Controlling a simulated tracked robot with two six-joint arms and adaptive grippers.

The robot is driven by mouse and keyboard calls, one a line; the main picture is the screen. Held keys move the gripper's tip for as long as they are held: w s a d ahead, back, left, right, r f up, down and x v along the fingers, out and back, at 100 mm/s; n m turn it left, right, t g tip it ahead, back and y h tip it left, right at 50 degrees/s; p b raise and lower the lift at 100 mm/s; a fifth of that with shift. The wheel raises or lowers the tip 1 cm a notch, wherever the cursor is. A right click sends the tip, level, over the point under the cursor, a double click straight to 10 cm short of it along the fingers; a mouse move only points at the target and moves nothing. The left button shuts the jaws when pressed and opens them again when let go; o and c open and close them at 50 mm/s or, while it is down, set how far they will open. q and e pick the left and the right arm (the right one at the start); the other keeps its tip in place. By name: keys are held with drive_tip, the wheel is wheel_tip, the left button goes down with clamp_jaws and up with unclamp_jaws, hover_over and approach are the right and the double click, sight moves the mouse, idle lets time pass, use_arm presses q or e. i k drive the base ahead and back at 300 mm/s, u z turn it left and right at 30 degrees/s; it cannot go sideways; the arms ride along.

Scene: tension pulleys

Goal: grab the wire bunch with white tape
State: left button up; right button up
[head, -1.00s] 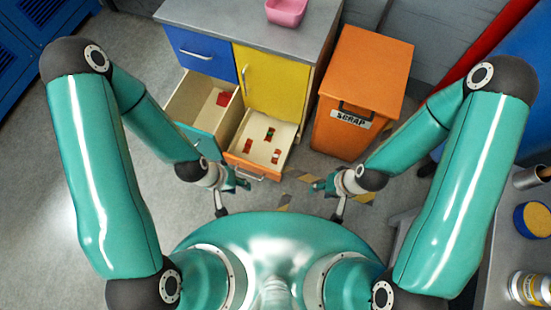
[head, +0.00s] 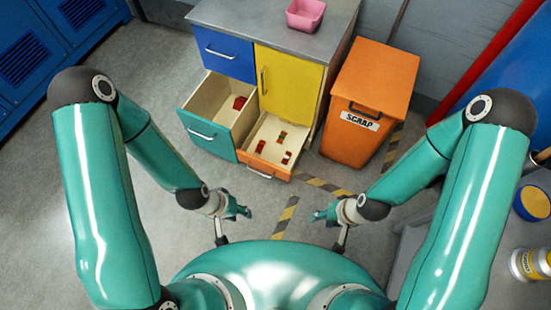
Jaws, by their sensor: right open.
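Several small bunches lie in the open orange-fronted drawer (head: 262,166). One is red with a pale, whitish part (head: 287,157), at the drawer's right side. A red and green one (head: 280,136) lies behind it, and a mostly red one (head: 261,150) lies to the left. They are too small to make out any tape surely. My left gripper (head: 242,211) hangs in front of the drawers, apart from them; its jaw opening is unclear. My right gripper (head: 319,215) is open, to the right and in front of the orange drawer, touching nothing.
The teal-fronted drawer (head: 207,137) is also open, with a red item (head: 239,102) inside. An orange scrap bin (head: 372,80) stands right of the cabinet. A pink bowl (head: 305,14) sits on top. A grey table (head: 440,235) is at the right. Floor at left is clear.

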sight(287, 157)
drive_tip(key=u, duration=0.45)
drive_tip(key=i, duration=1)
drive_tip(key=u, duration=0.05)
